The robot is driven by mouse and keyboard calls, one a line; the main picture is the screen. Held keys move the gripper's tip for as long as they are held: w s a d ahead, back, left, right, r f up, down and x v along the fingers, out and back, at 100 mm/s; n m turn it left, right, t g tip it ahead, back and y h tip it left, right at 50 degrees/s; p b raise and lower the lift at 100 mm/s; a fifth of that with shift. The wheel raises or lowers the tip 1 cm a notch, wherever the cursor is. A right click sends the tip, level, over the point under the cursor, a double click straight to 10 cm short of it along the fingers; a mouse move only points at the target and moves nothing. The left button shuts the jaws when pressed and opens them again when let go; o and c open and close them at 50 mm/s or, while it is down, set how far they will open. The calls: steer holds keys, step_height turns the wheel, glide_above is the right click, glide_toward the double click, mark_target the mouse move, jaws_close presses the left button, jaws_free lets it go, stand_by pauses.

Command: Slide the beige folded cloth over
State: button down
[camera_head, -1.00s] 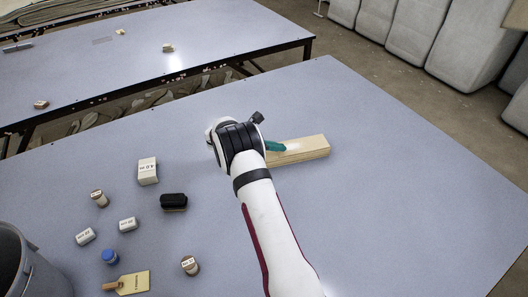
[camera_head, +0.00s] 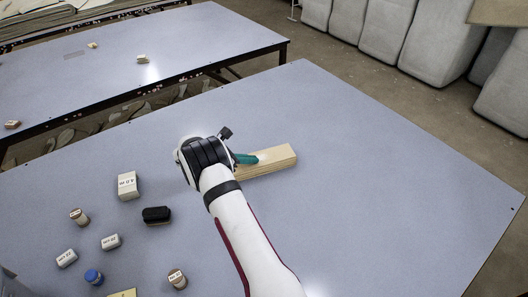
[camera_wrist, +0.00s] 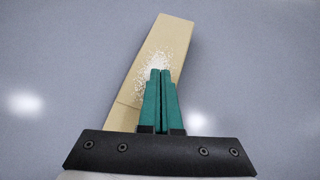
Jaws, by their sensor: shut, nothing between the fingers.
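The beige folded cloth (camera_head: 273,158) is a long, flat, straight-edged strip that looks stiff, almost like a board. It lies on the grey-blue table right of the arm in the head view, its near-left end hidden by my wrist. In the wrist view the cloth (camera_wrist: 165,48) runs diagonally, with a patch of white specks at its middle. My gripper (camera_wrist: 160,72) has two teal fingers pressed together, empty, with tips over the speckled patch. In the head view my gripper (camera_head: 252,158) points along the cloth; I cannot tell whether it touches.
Left of the arm stand a white labelled block (camera_head: 127,186), a black block (camera_head: 156,215), a blue-capped item (camera_head: 93,277) and several small labelled pieces. The table (camera_head: 370,200) is clear right of the cloth. A second table (camera_head: 200,35) stands behind.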

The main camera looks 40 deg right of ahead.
steer(key=a, duration=1.4)
steer(key=shift+s+a+f, duration=0.25)
steer(key=shift+f, duration=0.1)
steer(key=shift+r, duration=0.1)
